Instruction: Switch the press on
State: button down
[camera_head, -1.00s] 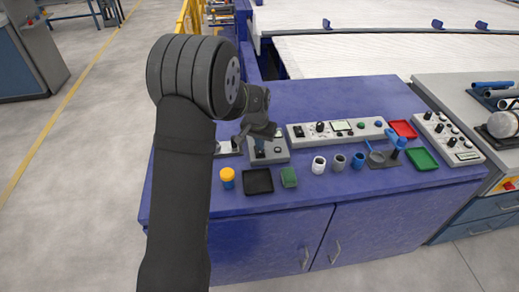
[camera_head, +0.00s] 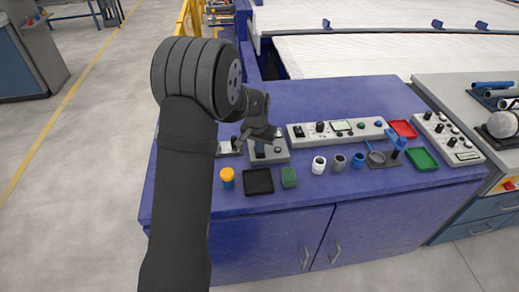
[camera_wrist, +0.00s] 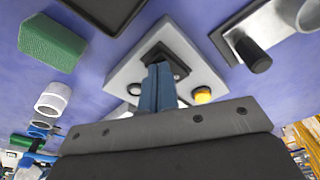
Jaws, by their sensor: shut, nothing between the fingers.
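A light grey box (camera_head: 281,155), which looks like the press control, stands on the blue bench under my gripper. In the wrist view the box (camera_wrist: 183,40) carries a black square mount (camera_wrist: 169,56), a yellow button (camera_wrist: 202,95) and a pale round button (camera_wrist: 134,89). My gripper (camera_wrist: 160,68) has its blue fingers shut together with nothing between them. The fingertips overlap the black mount in the wrist view; I cannot tell whether they touch it. My gripper (camera_head: 260,149) hides part of the box in the head view.
A second grey unit with a black knob (camera_wrist: 254,56) stands beside the box. A black tray (camera_head: 258,181), a green block (camera_head: 289,177) and a yellow-topped jar (camera_head: 227,178) sit in front. A long control panel (camera_head: 337,130) and several cups lie to the right.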

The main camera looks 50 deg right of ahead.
jog(key=shift+f, duration=0.15)
jog(key=shift+r, duration=3.55)
jog(key=shift+f, duration=0.15)
notch_tip(320, 180, down, 7)
jog(key=shift+r, duration=0.2)
